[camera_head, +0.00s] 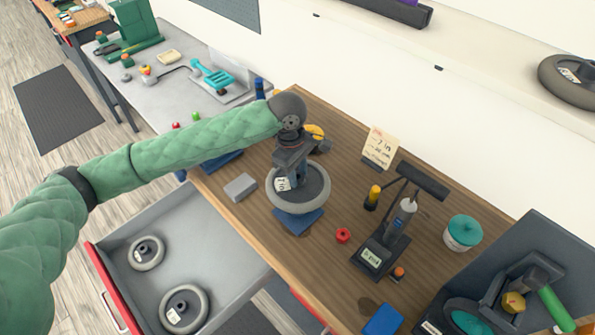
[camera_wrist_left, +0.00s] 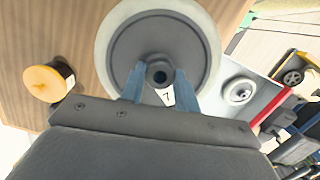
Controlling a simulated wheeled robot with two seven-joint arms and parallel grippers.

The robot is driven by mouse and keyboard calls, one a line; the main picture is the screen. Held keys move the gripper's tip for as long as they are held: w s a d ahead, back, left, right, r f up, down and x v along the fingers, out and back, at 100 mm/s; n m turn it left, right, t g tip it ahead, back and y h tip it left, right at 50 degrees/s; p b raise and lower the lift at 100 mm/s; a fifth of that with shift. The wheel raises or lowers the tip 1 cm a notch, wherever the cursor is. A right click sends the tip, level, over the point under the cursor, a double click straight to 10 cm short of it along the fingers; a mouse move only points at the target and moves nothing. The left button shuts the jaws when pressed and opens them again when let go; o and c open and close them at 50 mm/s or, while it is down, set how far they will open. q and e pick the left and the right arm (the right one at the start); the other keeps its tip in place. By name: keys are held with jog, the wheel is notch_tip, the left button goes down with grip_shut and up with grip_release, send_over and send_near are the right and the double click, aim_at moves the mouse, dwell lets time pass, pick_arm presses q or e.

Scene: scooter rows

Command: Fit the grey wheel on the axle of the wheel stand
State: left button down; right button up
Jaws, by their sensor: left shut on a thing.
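My left gripper (camera_head: 297,182) points down over the wooden bench and is shut on the hub of a grey wheel (camera_head: 317,197) with a white "7 in" label. In the left wrist view, the blue fingers of my left gripper (camera_wrist_left: 160,77) sit either side of the hub of the grey wheel (camera_wrist_left: 120,48), whose centre hole is dark. The wheel lies about flat over a blue base (camera_head: 299,222), which looks like the wheel stand. The wheel hides any axle there, and I cannot tell whether they touch. My right gripper is not in view.
An open drawer (camera_head: 225,258) holds two more wheels (camera_head: 184,308). A grey block (camera_head: 240,187), a red knob (camera_head: 343,235), a black tool stand (camera_head: 381,257) and a teal-lidded tub (camera_head: 463,232) stand around the wheel. A card (camera_head: 380,146) stands behind.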

pick_arm(q)
jog(key=shift+f, duration=4.1)
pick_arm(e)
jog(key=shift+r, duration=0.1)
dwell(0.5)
pick_arm(q)
jog(key=c, duration=0.9)
grip_release()
jog(key=shift+c, duration=0.2)
